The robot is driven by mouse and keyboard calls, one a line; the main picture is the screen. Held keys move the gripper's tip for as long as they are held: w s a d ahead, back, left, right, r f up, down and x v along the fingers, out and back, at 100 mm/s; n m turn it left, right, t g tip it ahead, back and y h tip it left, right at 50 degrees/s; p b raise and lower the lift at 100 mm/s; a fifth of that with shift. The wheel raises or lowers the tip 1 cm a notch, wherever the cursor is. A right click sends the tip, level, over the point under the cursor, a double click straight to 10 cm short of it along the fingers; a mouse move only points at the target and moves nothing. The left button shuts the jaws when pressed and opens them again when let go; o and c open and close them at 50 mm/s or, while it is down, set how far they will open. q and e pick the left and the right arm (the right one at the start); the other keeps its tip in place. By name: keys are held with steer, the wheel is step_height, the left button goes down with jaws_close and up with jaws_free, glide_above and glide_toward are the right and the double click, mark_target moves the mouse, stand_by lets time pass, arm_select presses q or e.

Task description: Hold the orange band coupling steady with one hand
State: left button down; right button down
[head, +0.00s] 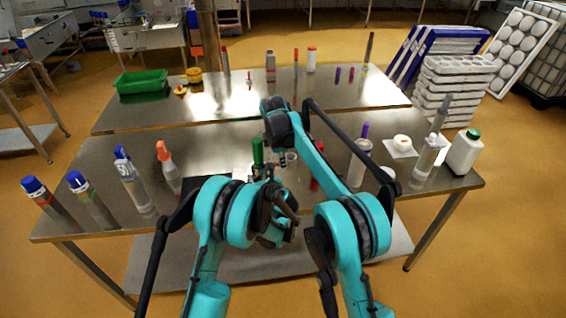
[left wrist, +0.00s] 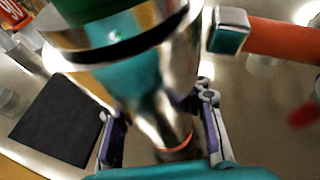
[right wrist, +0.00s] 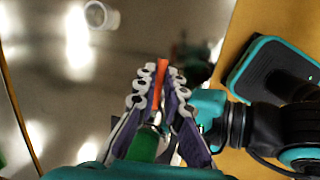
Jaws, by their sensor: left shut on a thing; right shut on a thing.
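In the left wrist view, a shiny metal cylinder with a green top and a thin orange ring low down, likely the orange band coupling (left wrist: 176,152), stands between the fingers of my left gripper (left wrist: 158,108), shut on it. In the right wrist view, my right gripper (right wrist: 160,76) is shut on a narrow orange bar (right wrist: 158,88), with a green part (right wrist: 145,144) just below. The left wrist view shows an orange bar (left wrist: 285,38) with a silver-and-teal end beside the cylinder. In the head view, a green tube (head: 257,152) rises between my arms, which hide most of the coupling.
The steel table (head: 110,222) holds several bottles at left and a white jug (head: 464,152) at right. A dark mat (left wrist: 58,122) lies near the coupling. A second table behind bears a green bin (head: 141,82). White mould stacks (head: 457,88) stand at back right.

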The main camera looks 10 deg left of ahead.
steer(key=c, duration=1.6)
jaws_free()
steer(key=v, duration=1.2)
steer(key=shift+a, duration=0.2)
